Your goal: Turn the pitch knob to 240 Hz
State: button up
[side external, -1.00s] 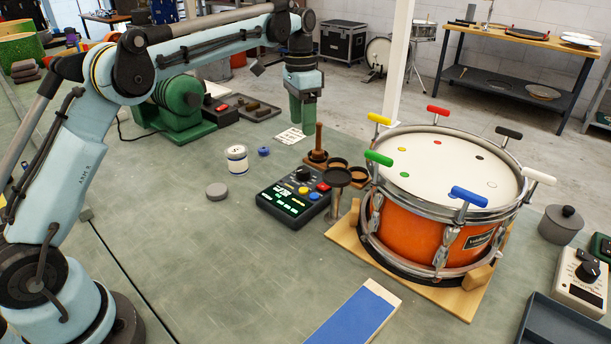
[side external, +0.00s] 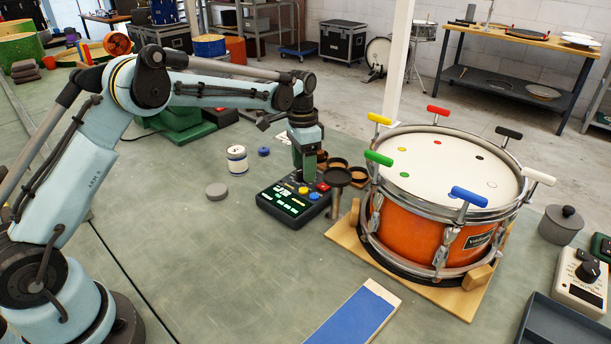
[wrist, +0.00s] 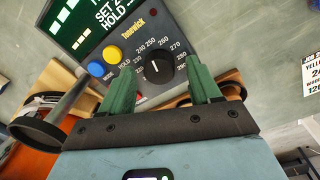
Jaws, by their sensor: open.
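The tuner box (side external: 288,207) is dark, with lit green displays and colored buttons, and sits on the bench left of the drum. Its black pitch knob (wrist: 158,70) shows in the wrist view, ringed by numbers. The knob's white pointer line aims up, roughly toward 250; the exact reading is hard to tell. My gripper (side external: 303,172) is low over the back of the box and hides the knob in the side view. In the wrist view my gripper (wrist: 160,76) is open, with one green finger on each side of the knob. Contact with the knob is not visible.
A dark round dish on a post (side external: 337,178) stands close to the box's right. The orange drum (side external: 420,240) with colored T-handles is farther right. A white tin (side external: 237,160) and a grey puck (side external: 216,191) lie to the left. The bench in front is largely clear.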

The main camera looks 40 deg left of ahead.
aim_at(301, 167)
jog(key=shift+f, duration=0.15)
jog(key=shift+c, duration=0.3)
jog(key=c, duration=1)
jog(key=n, duration=0.5)
jog(key=o, duration=1.1)
jog(key=shift+c, duration=0.2)
notch_tip(301, 167, up, 12)
jog(key=shift+a, duration=0.35)
